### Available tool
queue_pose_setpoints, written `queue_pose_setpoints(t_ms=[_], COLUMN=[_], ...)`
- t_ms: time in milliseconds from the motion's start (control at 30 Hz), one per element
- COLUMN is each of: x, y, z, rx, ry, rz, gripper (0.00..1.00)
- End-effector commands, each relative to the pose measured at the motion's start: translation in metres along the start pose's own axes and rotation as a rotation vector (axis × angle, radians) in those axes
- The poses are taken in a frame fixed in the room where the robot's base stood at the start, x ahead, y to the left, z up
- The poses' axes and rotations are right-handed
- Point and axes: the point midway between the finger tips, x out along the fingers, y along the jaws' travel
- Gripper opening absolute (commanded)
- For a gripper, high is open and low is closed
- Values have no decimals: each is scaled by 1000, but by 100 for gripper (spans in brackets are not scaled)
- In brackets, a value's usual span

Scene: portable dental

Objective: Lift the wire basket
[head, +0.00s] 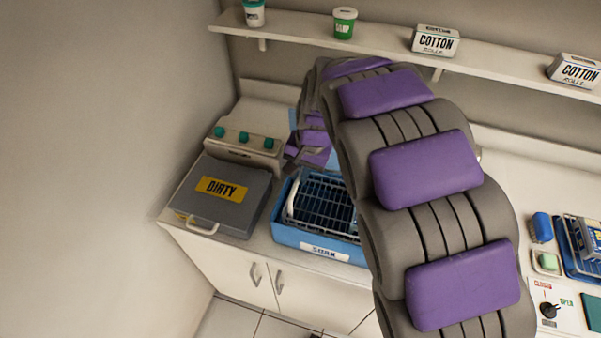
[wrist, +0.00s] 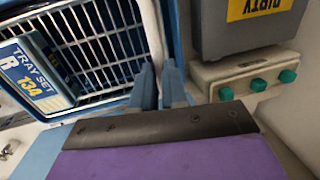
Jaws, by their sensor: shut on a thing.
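The wire basket (head: 322,196) shows in the head view at the blue tub labelled SOAK (head: 290,237), its top above the tub's rim. I cannot tell whether its bottom is clear of the tub. In the wrist view the basket (wrist: 100,48) fills the upper left, with a blue "TRAY SET R 134" pack (wrist: 36,78) in it. My gripper (wrist: 160,72) is shut on the basket at its white handle (wrist: 153,35), which runs up from between the fingers. My arm hides part of the basket and the fingertips in the head view.
A grey box marked DIRTY (head: 222,195) stands left of the tub, before a unit with green knobs (head: 244,137). A shelf with cotton boxes (head: 435,41) runs along the wall above. A brush (head: 541,227) and blue tray (head: 567,262) lie at right.

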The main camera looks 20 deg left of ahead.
Motion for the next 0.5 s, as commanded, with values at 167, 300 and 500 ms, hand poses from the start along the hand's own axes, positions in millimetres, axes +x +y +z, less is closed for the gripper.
queue_pose_setpoints(t_ms=[167,300,500], x=[-4,-4,-2], y=[-3,-3,-2], z=[-2,-2,-3], rx=[-1,-1,0], ry=[13,13,9], rz=[-11,-11,-8], gripper=[0,24,38])
